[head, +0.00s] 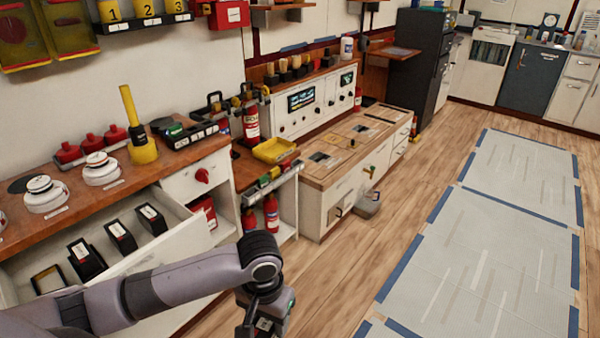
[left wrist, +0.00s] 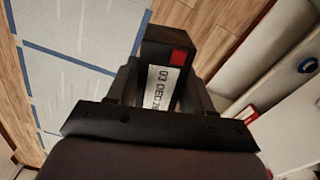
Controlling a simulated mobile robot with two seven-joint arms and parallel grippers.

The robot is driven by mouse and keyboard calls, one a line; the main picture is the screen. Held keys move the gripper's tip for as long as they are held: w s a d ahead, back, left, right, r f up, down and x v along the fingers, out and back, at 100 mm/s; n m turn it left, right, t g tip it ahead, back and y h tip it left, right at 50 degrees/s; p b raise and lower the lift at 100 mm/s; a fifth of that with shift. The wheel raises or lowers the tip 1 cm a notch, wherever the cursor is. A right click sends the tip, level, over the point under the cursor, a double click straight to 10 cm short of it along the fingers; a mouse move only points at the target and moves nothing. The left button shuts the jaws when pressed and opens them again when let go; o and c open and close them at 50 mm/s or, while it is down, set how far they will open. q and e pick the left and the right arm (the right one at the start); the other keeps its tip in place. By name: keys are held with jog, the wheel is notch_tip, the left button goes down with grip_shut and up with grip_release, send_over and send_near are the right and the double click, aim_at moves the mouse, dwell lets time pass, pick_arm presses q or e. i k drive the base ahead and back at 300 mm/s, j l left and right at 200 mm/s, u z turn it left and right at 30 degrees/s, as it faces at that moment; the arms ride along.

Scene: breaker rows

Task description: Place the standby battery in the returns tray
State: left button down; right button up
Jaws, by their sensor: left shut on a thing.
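My left gripper (left wrist: 165,90) is shut on a black battery (left wrist: 170,48) with a red square and a white label reading "03 DEC" and more that is cut off. In the head view this gripper (head: 262,318) hangs at the bottom edge, in front of the open drawer and over the floor; the battery is hard to make out there. A yellow tray (head: 275,150) lies on the lower counter beyond the workbench, apart from the gripper; I cannot read any name on it. My right gripper is not in view.
A yellow post (head: 138,125) and white round devices (head: 100,168) stand on the workbench. Fire extinguishers (head: 271,214) stand below the tray.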

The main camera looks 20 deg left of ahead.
aim_at(275, 152)
jog(key=i+j, duration=0.15)
jog(key=i, duration=0.45)
jog(key=i+j, duration=0.2)
jog(key=i, duration=0.35)
jog(key=i+j, duration=0.15)
jog(key=i, duration=2.35)
jog(key=i+u, duration=0.1)
jog(key=u, duration=0.3)
jog(key=i+u, duration=0.1)
jog(key=u, duration=1.5)
